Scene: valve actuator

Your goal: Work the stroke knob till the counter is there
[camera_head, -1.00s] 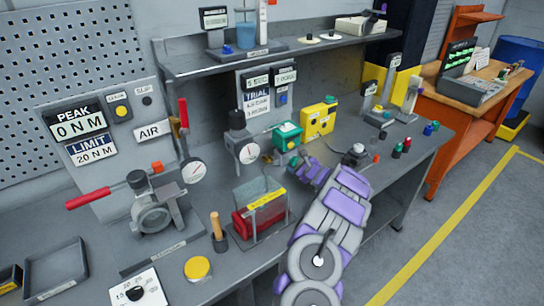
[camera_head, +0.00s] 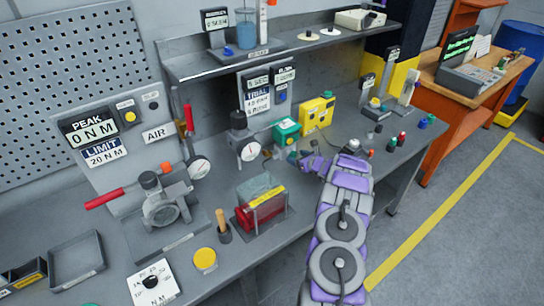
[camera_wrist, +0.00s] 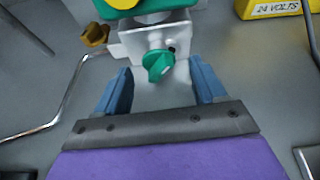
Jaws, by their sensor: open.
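In the wrist view a green knob (camera_wrist: 158,65) sits on the front of a pale metal bracket (camera_wrist: 150,42) under a green body (camera_wrist: 150,12). My gripper (camera_wrist: 160,82) is open, with one blue finger on each side of the knob's lower end. A gap shows between each finger and the knob, and nothing is held. In the head view the green-topped unit (camera_head: 287,131) stands on the bench, with my gripper (camera_head: 304,160) just in front of it. A panel behind carries small displays (camera_head: 257,82), whose digits are too small to read surely.
A brass-coloured part (camera_wrist: 95,35) and a bent metal rod (camera_wrist: 65,95) lie left of my gripper. A yellow box marked 24 VOLTS (camera_wrist: 268,8) is at upper right.

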